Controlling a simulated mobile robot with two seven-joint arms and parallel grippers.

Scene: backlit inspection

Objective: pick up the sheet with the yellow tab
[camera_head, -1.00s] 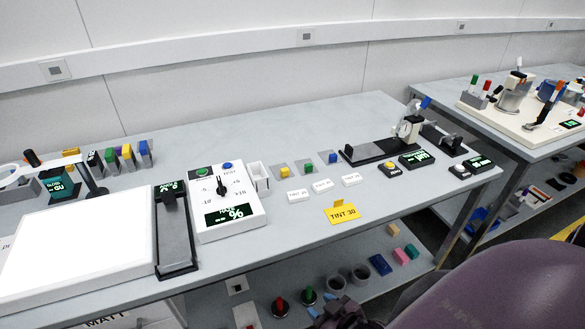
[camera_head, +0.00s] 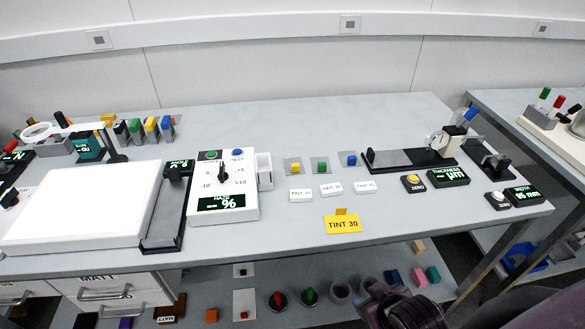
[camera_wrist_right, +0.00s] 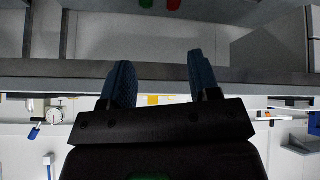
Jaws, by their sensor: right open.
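A small grey sheet with a yellow tab (camera_head: 295,167) lies on the bench behind the white label blocks. Similar sheets with a green tab (camera_head: 321,167) and a blue tab (camera_head: 350,160) lie to its right. My right gripper (camera_head: 405,308) is low at the bottom of the head view, in front of the bench edge and well away from the sheets. In the right wrist view its two blue-padded fingers (camera_wrist_right: 161,82) are apart with nothing between them. My left gripper is not in view.
A yellow TINT 30 card (camera_head: 343,223) stands near the bench's front edge. A white haze meter (camera_head: 240,205) is left of the sheets; a thickness gauge (camera_head: 410,161) is right. Tabbed pieces stand in a rack (camera_head: 150,137) at left. A lower shelf holds several items.

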